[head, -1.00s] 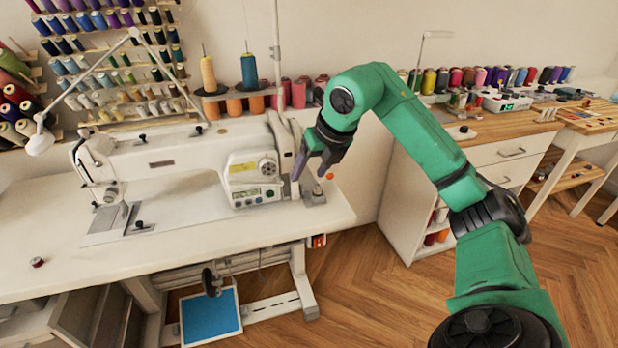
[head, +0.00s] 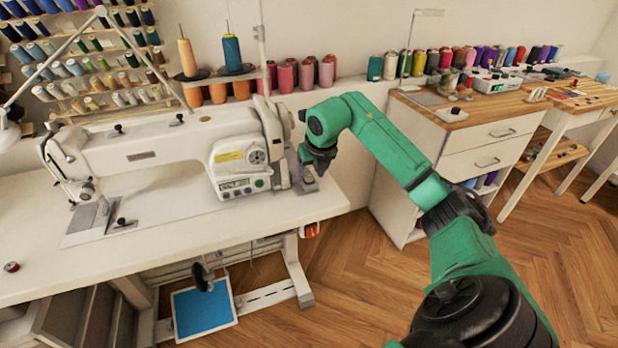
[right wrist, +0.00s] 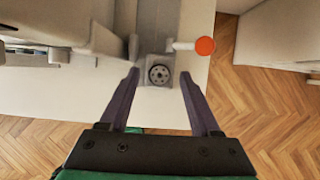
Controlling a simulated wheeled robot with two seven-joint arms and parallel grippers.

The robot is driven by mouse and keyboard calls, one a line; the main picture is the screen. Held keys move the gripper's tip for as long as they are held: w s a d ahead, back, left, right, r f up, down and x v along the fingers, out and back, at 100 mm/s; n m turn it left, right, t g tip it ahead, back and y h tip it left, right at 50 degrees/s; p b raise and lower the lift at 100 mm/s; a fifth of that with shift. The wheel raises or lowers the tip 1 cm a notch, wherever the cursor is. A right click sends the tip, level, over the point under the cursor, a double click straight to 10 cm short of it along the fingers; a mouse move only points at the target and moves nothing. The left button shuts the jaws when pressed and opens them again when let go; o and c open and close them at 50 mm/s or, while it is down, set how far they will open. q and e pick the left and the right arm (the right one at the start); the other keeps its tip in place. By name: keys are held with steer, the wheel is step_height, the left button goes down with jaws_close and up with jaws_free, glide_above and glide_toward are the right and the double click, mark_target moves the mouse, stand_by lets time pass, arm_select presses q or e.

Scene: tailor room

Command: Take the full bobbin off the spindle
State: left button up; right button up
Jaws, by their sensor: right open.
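The bobbin (right wrist: 159,74) shows in the right wrist view as a round grey disc with small holes, seen end-on. It sits on the small grey winder (right wrist: 155,46) at the table's right end. The spindle is hidden beneath the disc. My right gripper (right wrist: 160,72) is open, with one dark finger on each side of the bobbin and gaps between. In the head view, my right gripper (head: 318,168) is above the winder (head: 308,184) and hides the bobbin. How far the fingers stand above it is unclear. My left gripper is not in view.
The white sewing machine (head: 165,150) stands close left of the winder. An orange-tipped lever (right wrist: 205,46) sticks out to the right beside the bobbin. A small dark red spool (head: 11,267) lies at the table's left. Floor (head: 340,250) is clear right of the table (head: 250,217).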

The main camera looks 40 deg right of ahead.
steer(key=shift+r, duration=0.1)
jaws_close()
